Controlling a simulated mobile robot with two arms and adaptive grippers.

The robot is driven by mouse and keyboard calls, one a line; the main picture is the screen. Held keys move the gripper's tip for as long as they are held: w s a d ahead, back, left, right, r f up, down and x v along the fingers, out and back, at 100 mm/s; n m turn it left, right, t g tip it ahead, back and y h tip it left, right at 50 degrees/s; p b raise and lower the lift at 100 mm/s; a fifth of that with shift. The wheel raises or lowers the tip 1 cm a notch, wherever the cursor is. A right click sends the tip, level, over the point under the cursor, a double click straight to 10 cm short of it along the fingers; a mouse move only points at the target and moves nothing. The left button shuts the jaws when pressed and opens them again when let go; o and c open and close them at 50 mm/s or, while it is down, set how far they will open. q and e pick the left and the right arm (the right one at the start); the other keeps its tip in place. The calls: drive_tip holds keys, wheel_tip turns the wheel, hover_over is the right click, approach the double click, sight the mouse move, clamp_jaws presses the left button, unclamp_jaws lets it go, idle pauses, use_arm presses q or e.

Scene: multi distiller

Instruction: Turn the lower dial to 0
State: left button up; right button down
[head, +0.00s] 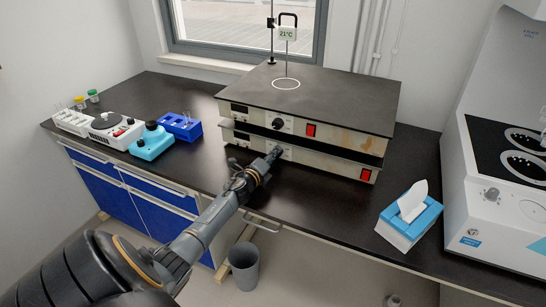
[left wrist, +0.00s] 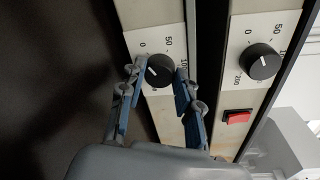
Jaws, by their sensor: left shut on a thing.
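The distiller (head: 330,105) has two stacked units with pale front panels. My left gripper (head: 276,152) is at the lower panel in the head view and covers most of the lower dial. In the left wrist view, the black lower dial (left wrist: 160,70) sits between the two fingers of my left gripper (left wrist: 157,78), which are shut on its sides. Its white line lies on the upper-left part of its face; the 0 mark is printed above left. I cannot tell its exact alignment. The upper dial (head: 278,123), also in the left wrist view (left wrist: 260,62), is untouched. My right gripper is not in view.
Red switches (head: 311,130) (head: 366,174) sit right of the dials. A tissue box (head: 409,220) stands at the right on the dark bench. A blue rack (head: 181,126) and small devices stand at the left.

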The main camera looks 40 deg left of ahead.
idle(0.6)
use_arm(q)
drive_tip(key=o, duration=1.1)
drive_tip(key=shift+o, duration=0.2)
drive_tip(key=shift+s, duration=0.1)
drive_tip(key=v, duration=1.1)
drive_tip(key=shift+s+d, duration=0.15)
drive_tip(key=shift+s, duration=0.25)
drive_tip(key=shift+f, duration=0.1)
